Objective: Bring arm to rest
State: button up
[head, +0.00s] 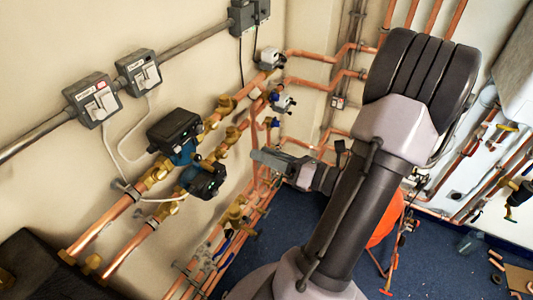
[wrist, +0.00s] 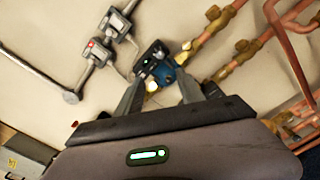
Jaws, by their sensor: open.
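My arm rises large in the middle right of the head view. My gripper (head: 258,156) points left toward the pipe wall, and part of it is hard to make out there. In the wrist view, the two fingers of my gripper (wrist: 161,86) stand apart with a gap between them. No held object shows in the gap. Past the fingertips I see a blue and black pump (wrist: 156,66) on the copper pipes; in the head view two such pumps, an upper one (head: 175,132) and a lower one (head: 205,180), sit left of the gripper.
Copper pipes (head: 150,183) with brass valves run along the left wall. Two grey switch boxes, one (head: 93,99) and another (head: 138,72), hang above. An orange round object (head: 386,222) stands behind my arm. Blue floor (head: 440,262) is open at the lower right, with loose items near its edge.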

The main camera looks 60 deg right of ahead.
dwell(0.3)
jog(key=w+a+f+n+g+y+b, duration=0.1)
jog(key=w+a+n+g+y+b, duration=0.15)
jog(key=a+n+y, duration=0.35)
jog(key=w+a+f+n+g+y+b, duration=0.1)
jog(key=w+a+n+g+y+b, duration=0.15)
jog(key=a+n+g, duration=0.4)
jog(key=s+a+f+n+g+h+b, duration=0.1)
jog(key=a+n+h+b, duration=0.3)
jog(key=a+n, duration=0.5)
jog(key=s+a+f+n+g+h+b, duration=0.2)
jog(key=a+n, duration=0.8)
jog(key=n, duration=0.6)
jog(key=shift+s+a+f+h+b, duration=0.2)
jog(key=shift+s+f+h+b, duration=0.6)
jog(key=shift+b, duration=0.45)
jog(key=shift+c, duration=0.3)
